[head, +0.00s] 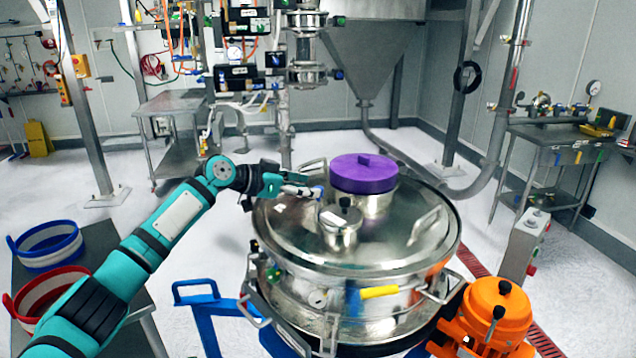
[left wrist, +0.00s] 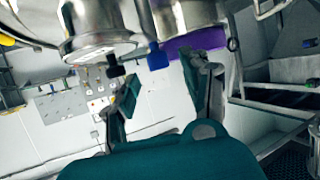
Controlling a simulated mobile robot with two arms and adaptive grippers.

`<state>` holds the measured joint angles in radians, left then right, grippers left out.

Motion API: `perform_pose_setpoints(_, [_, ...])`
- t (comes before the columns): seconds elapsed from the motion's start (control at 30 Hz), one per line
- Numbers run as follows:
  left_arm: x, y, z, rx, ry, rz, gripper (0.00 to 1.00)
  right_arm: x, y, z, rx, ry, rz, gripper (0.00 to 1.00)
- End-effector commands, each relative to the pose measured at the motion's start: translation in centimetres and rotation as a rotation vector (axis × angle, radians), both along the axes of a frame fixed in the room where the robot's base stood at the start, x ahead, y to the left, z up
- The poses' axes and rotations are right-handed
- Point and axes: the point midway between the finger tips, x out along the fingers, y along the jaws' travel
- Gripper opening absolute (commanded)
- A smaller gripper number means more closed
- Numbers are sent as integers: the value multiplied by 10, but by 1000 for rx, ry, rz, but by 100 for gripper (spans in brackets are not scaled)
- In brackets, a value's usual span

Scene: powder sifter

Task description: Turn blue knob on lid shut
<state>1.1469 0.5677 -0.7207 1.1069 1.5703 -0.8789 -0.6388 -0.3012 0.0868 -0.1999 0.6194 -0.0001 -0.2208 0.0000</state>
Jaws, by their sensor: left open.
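The sifter's round metal lid (head: 285,232) carries a purple cap (head: 364,172) on a short neck and a smaller metal port (head: 341,238) with a black knob on top. The blue knob (head: 319,191) is a small patch at my left fingertips; it shows more clearly in the left wrist view (left wrist: 157,56), beside the purple cap's rim. My left gripper (head: 305,188) reaches in from the left above the lid. In the left wrist view its fingers (left wrist: 160,88) are apart, with the blue knob just beyond the gap between them. I cannot tell whether they touch it. My right gripper is not in view.
A yellow handle (head: 380,291) and clamps line the sifter's side. An orange motor (head: 497,315) stands at the front right. Blue (head: 46,246) and red-rimmed (head: 40,293) baskets sit on a table at left. Hopper pipework rises behind the lid.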

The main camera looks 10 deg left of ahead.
Motion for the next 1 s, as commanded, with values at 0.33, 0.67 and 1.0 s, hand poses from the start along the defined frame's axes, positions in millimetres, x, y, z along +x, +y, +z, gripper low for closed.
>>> perform_pose_setpoints(0.33, [27, -27, -16, 0, 1, 0, 48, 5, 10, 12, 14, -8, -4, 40])
perform_pose_setpoints(0.67, [29, -28, -17, 0, 0, 1, 45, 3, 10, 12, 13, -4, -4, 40])
perform_pose_setpoints(1.0, [28, -28, -17, 0, 0, 1, 1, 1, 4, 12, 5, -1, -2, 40])
